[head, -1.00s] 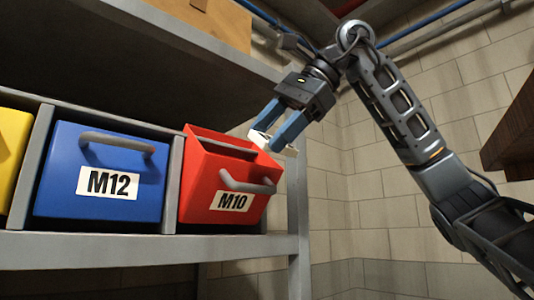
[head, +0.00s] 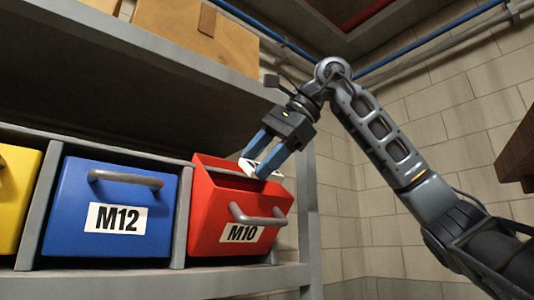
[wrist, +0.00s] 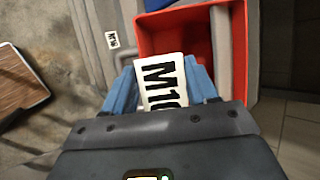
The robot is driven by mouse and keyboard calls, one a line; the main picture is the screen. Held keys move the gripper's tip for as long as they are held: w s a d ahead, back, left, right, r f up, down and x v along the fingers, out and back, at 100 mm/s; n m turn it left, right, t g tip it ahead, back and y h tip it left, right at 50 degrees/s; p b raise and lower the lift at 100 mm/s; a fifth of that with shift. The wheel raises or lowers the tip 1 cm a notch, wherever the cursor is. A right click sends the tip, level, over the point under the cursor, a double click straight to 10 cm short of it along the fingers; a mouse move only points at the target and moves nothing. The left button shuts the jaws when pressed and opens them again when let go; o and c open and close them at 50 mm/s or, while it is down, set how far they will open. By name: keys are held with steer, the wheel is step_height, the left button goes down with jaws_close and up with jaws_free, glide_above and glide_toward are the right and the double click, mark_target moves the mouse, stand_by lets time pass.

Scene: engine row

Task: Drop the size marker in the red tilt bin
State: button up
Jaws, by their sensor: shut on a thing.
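The red tilt bin (head: 215,220), labelled M10, is tipped forward with its open top showing, at the right end of the row. My gripper (head: 263,168) is at the upper right rim of the bin, its blue fingers pointing down and left. It is shut on the size marker (head: 247,166), a white plate. In the wrist view the marker (wrist: 163,82) shows black M10 lettering between the two fingers, in front of the red bin's opening (wrist: 180,42). The marker's far end overlaps the opening in that view. I cannot tell how far it is above the rim.
A blue bin (head: 70,215) labelled M12 and a yellow bin (head: 12,195) stand left of the red one, in a grey rack. A shelf (head: 150,55) with cardboard boxes (head: 185,25) overhangs the bins. The space right of the rack is open.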

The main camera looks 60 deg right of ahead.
steer(key=shift+w+d+r, duration=0.2)
steer(key=shift+w+r, duration=0.2)
steer(key=shift+w, duration=0.35)
steer(key=shift+w+d+r, duration=0.2)
steer(key=shift+w+r, duration=0.15)
steer(key=shift+w, duration=0.35)
steer(key=o, duration=1.1)
steer(key=shift+o, duration=0.2)
